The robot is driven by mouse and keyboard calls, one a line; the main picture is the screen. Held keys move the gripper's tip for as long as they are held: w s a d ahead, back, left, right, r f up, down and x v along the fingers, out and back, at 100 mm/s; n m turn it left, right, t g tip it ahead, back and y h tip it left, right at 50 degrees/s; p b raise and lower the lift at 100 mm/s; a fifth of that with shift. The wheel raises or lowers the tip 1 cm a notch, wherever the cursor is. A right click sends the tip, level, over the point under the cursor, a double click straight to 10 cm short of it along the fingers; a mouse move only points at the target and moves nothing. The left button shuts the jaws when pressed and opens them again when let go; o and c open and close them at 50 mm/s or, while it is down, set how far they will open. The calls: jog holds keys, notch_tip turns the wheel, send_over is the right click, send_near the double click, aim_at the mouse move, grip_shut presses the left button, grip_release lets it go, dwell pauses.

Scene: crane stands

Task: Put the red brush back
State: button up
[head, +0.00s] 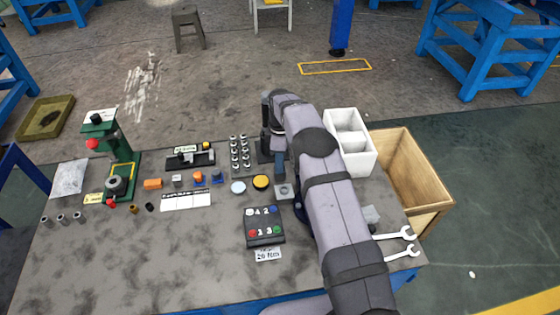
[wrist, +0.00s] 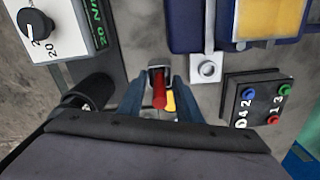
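The red brush (wrist: 158,90) shows in the wrist view as a short red handle at a small grey holder (wrist: 160,70). A yellow piece (wrist: 170,101) lies close beside it. My gripper (wrist: 158,82) has its two blue fingers on either side of the red handle, with gaps visible between fingers and handle. Whether the handle sits inside the holder or in front of it I cannot tell. In the head view my gripper (head: 280,168) points down at the bench, and my arm hides the brush.
A black panel with coloured knobs (head: 264,228) stands near; it also shows in the wrist view (wrist: 257,103). A white dial box (wrist: 45,28) is at upper left. A white divided bin (head: 362,160), a wooden crate (head: 425,170) and wrenches (head: 400,236) are at right.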

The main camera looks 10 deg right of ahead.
notch_tip(320, 180, up, 12)
jog(key=shift+f+b, duration=0.1)
jog(key=shift+b, duration=1)
jog(key=shift+r, duration=0.25)
jog(key=shift+s, duration=0.1)
jog(key=shift+s+r+m, duration=0.15)
jog(key=shift+r+m, duration=0.05)
jog(key=shift+m, duration=0.1)
jog(key=s+d+f+m, duration=0.1)
jog(key=s+m, duration=0.6)
jog(key=s, duration=1)
jog(key=s+d+f+m, duration=0.1)
jog(key=s+m, duration=0.6)
jog(key=s, duration=1.1)
jog(key=shift+s+d+f, duration=0.2)
jog(key=shift+s+f, duration=0.05)
jog(key=shift+f, duration=0.1)
